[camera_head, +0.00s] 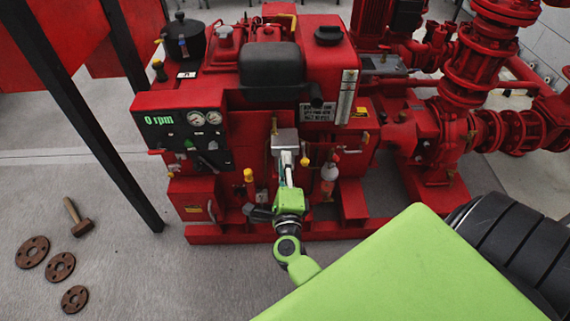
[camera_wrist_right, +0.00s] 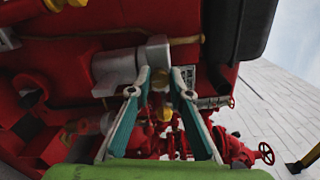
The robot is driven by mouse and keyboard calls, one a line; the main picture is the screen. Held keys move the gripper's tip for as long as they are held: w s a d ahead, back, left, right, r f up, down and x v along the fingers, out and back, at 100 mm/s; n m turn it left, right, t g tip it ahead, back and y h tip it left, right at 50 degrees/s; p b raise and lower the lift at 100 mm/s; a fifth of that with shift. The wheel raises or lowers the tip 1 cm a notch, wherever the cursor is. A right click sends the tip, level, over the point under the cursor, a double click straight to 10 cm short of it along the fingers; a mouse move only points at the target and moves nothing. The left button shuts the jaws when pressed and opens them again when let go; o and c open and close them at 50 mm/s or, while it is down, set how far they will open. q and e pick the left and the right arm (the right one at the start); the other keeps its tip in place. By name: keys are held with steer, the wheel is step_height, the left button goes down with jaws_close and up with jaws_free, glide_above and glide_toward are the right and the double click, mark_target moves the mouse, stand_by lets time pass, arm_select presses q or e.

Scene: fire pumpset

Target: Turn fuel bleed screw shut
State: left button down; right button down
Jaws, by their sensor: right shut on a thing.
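The red fire pumpset (camera_head: 215,100) stands ahead of me in the head view. My right gripper (camera_head: 287,160) reaches its front, just below a grey block (camera_head: 285,137). The grey block also shows left of the fingertips in the wrist view (camera_wrist_right: 112,66). In the head view the fingers hide the screw. My left gripper is not in view.
A panel reading "0 rpm" (camera_head: 160,118) and two gauges (camera_head: 205,118) are left of my gripper. A yellow-capped part (camera_head: 249,176) and a white-red filter (camera_head: 329,172) flank it. A hammer (camera_head: 77,217) and rusty flanges (camera_head: 60,267) lie on the floor left.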

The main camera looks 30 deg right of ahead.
steer(key=shift+f, duration=0.1)
stand_by(0.3)
steer(key=c, duration=2.1)
jaws_free()
steer(key=shift+c, duration=0.2)
steer(key=v, duration=1.2)
